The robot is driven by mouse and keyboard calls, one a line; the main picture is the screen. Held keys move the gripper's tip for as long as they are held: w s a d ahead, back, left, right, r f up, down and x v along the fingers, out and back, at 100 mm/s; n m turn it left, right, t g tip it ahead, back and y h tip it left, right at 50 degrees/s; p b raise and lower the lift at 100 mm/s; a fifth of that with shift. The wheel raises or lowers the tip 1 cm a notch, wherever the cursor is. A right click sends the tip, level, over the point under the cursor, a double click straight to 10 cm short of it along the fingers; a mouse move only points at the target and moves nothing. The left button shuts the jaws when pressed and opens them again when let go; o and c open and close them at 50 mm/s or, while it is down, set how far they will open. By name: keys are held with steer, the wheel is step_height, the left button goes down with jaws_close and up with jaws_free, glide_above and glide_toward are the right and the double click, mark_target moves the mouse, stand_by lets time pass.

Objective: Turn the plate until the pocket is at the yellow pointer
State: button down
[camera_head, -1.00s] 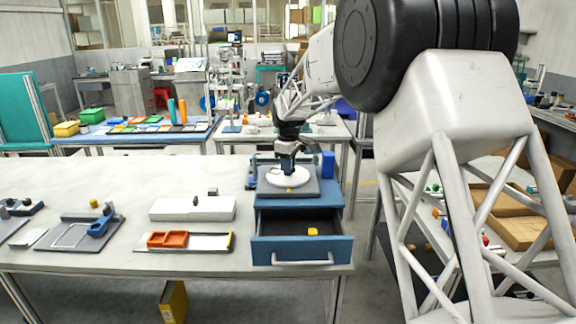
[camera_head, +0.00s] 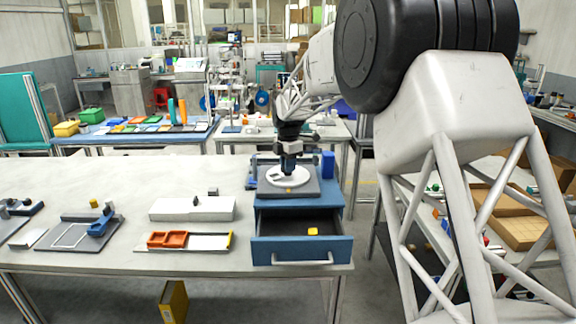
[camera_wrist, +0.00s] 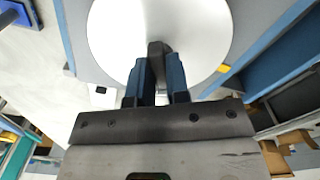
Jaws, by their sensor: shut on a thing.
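The round white plate (camera_head: 300,180) lies flat on a grey base (camera_head: 268,190) on top of the blue drawer unit. It also fills the upper part of the wrist view (camera_wrist: 205,35). The yellow pointer (camera_head: 290,190) is at the plate's front edge and shows at the right of the plate in the wrist view (camera_wrist: 224,68). My gripper (camera_wrist: 160,75) is over the plate, shut on a dark upright knob (camera_wrist: 157,50). In the head view my gripper (camera_head: 288,172) hides part of the plate. I cannot clearly make out the pocket; a dark mark shows near the gripper.
The blue drawer (camera_head: 300,250) below is pulled open, with a small yellow block (camera_head: 312,231) inside. A blue block (camera_head: 328,164) stands behind right of the plate. A white box (camera_head: 192,209) and an orange tray (camera_head: 170,240) lie to the left.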

steer(key=n, duration=0.6)
steer(key=shift+n, duration=0.3)
steer(key=n, duration=0.5)
steer(key=shift+n, duration=0.3)
steer(key=c, duration=1.1)
jaws_free()
steer(key=shift+r, duration=0.15)
steer(key=shift+r, duration=3.8)
steer(key=shift+s, duration=0.1)
